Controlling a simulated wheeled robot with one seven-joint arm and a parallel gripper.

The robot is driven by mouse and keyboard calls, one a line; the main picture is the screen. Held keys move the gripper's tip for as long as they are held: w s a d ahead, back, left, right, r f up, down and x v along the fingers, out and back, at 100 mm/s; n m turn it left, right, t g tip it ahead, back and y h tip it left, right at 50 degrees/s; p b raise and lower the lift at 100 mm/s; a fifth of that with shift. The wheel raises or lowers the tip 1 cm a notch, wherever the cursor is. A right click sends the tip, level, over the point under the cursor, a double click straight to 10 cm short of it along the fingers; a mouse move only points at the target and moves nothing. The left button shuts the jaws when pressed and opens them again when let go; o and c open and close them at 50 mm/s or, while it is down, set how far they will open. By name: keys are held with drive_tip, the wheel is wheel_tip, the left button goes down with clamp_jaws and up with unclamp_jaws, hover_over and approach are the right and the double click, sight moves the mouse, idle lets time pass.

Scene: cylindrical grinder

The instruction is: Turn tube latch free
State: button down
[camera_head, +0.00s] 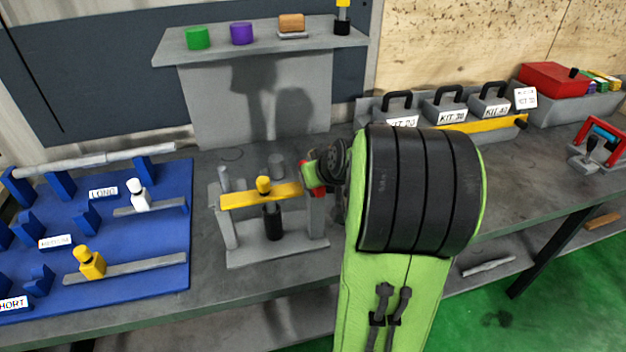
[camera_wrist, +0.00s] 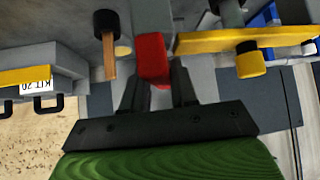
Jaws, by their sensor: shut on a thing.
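A grey stand (camera_head: 272,252) on the bench carries a yellow bar (camera_head: 240,199) across its posts, with a yellow-topped black piece (camera_head: 271,222) at its middle. A red latch piece (camera_head: 318,192) is at the stand's right end, partly hidden by my arm. In the wrist view my gripper (camera_wrist: 156,84) is shut on the red latch (camera_wrist: 152,56), a finger on each side. The yellow bar (camera_wrist: 215,43) runs from beside the latch to the right in that view. My arm hides most of the gripper in the head view.
A blue rack (camera_head: 150,235) with labelled bays and tubes lies left. A shelf (camera_head: 270,40) with coloured pieces is behind the stand. Grey kit boxes (camera_head: 452,115), a red box (camera_head: 553,78) and a red-framed fixture (camera_head: 600,140) stand to the right. Bench between rack and stand is clear.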

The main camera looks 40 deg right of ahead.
drive_tip(key=shift+m+h, duration=0.3)
drive_tip(key=shift+m, duration=0.1)
drive_tip(key=c, duration=1)
unclamp_jaws()
drive_tip(key=shift+o, duration=0.2)
drive_tip(key=p+v, duration=0.3)
drive_tip(key=v, duration=1.2)
drive_tip(key=shift+s+r, duration=0.2)
drive_tip(key=shift+r, duration=0.2)
drive_tip(key=shift+a, duration=0.1)
